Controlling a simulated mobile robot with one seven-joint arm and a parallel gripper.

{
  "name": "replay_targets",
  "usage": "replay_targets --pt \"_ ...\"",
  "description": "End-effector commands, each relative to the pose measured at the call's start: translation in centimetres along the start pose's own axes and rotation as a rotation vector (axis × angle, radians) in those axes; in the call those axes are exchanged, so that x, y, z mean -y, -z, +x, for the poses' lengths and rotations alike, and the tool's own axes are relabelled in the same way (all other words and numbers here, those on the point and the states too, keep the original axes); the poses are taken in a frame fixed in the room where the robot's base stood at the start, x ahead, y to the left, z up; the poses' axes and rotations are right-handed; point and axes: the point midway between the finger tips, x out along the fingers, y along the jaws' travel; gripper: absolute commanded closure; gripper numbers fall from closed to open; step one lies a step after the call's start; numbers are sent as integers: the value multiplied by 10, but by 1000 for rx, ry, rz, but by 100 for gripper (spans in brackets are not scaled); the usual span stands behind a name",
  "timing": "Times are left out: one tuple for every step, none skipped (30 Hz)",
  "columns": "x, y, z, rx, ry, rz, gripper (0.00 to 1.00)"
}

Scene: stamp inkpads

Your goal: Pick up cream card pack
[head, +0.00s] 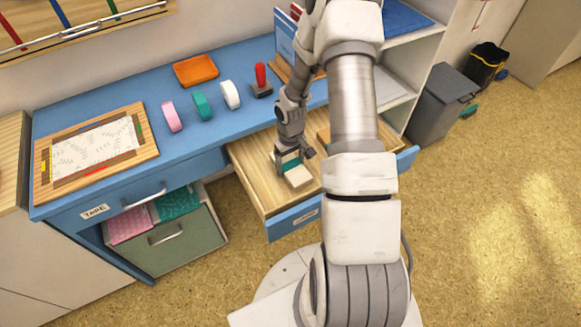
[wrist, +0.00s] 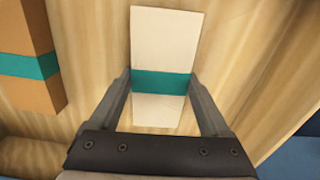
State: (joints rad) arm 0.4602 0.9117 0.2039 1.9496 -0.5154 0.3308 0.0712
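The cream card pack (wrist: 163,38) has a teal band around its middle and shows in the wrist view, lying on a light wooden surface. In the head view the cream card pack (head: 298,177) lies in the open drawer. My gripper (wrist: 160,80) reaches down to it, one finger on each side at the teal band. Little or no gap shows between fingers and pack; whether they press on it cannot be told. In the head view my gripper (head: 289,160) is over the pack and hides part of it.
A brown pack with a teal band (wrist: 28,64) lies left of the cream one. The open drawer (head: 258,180) has walls around the gripper. Tape rolls, an orange tray (head: 195,70) and a red-handled stamp (head: 261,80) stand on the blue desk (head: 185,135).

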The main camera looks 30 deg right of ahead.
Motion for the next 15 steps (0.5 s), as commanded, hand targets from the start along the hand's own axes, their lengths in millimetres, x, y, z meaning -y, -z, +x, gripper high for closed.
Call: replay_targets --pt "0 0 0 0 0 0 34" --pt "0 0 0 0 0 0 40" --pt "0 0 0 0 0 0 47" --pt "0 0 0 0 0 0 52" --pt "0 0 0 0 0 0 58" --pt "0 0 0 0 0 0 65" --pt "0 0 0 0 0 0 70" --pt "0 0 0 0 0 0 76" --pt "0 0 0 0 0 0 83" --pt "0 0 0 0 0 0 88" --pt "0 0 -1 -1 0 0 88" --pt "0 0 -1 -1 0 0 88" --pt "0 0 -1 -1 0 0 88" --pt "0 0 -1 -1 0 0 88" --pt "0 0 -1 -1 0 0 88"
